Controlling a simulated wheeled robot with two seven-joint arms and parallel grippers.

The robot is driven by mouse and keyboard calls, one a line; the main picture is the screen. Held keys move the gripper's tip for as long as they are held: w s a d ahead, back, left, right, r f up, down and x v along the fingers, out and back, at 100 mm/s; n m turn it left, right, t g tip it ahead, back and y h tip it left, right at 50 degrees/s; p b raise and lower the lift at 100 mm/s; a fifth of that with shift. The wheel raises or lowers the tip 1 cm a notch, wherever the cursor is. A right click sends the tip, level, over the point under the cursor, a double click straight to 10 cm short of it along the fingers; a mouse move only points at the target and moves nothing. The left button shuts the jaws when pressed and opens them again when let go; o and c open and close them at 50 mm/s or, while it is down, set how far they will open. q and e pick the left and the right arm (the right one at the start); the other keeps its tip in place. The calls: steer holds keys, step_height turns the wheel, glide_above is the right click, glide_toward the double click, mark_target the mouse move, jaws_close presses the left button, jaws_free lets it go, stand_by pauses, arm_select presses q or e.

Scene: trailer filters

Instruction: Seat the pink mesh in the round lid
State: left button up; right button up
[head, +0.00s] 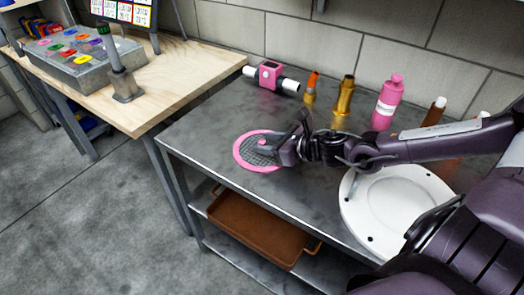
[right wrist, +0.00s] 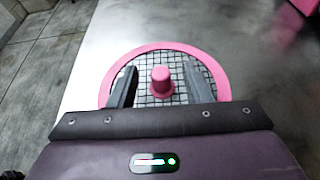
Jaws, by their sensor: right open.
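The pink mesh (head: 242,154) is a pink ring with a dark grid and a pink knob in its middle. It lies flat on the grey metal table, left of the lid. The round lid (head: 358,213) is white with small dark holes near its rim, and my right arm hides part of it. My right gripper (head: 270,145) is over the mesh. In the right wrist view its open fingers (right wrist: 158,88) stand on either side of the pink knob (right wrist: 161,80), with gaps between. My left gripper is not in view.
A pink device (head: 270,72) with white pipe ends, a brass fitting (head: 344,97) and a pink bottle (head: 387,103) stand along the back of the table (head: 205,120). A brown tray (head: 255,228) is on the shelf below. A wooden bench (head: 165,75) adjoins at left.

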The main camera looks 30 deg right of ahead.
steer(key=shift+x, duration=1)
steer(key=c, duration=0.9)
jaws_close()
steer(key=shift+r, duration=0.15)
